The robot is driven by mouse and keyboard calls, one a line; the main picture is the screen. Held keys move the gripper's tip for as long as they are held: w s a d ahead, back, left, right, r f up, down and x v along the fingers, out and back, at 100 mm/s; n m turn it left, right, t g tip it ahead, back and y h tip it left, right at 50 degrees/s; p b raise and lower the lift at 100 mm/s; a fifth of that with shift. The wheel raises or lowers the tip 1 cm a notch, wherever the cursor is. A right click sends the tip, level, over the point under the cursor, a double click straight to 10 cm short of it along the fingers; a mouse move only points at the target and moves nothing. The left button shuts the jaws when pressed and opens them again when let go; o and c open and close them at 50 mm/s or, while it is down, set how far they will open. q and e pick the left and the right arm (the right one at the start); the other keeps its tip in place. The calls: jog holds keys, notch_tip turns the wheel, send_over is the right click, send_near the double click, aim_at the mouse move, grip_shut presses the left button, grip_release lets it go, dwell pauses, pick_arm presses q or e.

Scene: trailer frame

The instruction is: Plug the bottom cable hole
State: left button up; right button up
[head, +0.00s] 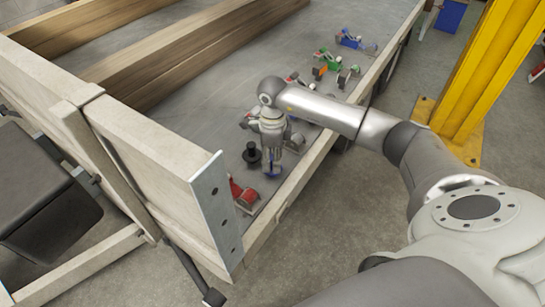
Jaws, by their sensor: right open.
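My right gripper (272,168) points down over the grey trailer deck near its right edge, and it is open. An upright metal plate (215,210) with several small dark holes is fixed to the end of the trailer's wooden board, nearer to me. I cannot tell which hole is the bottom cable hole. My left gripper is not in view.
Red clamp-like parts (247,196) lie between the gripper and the plate. Several coloured clamps, such as a blue one (352,40), lie farther along the deck. Wooden beams (185,55) lie at the left. A yellow post (488,75) stands at the right.

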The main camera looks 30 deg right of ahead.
jog(key=shift+r, duration=0.1)
jog(key=r, duration=0.6)
jog(key=d+r+b, duration=0.1)
jog(key=r, duration=0.2)
jog(key=shift+r, duration=0.8)
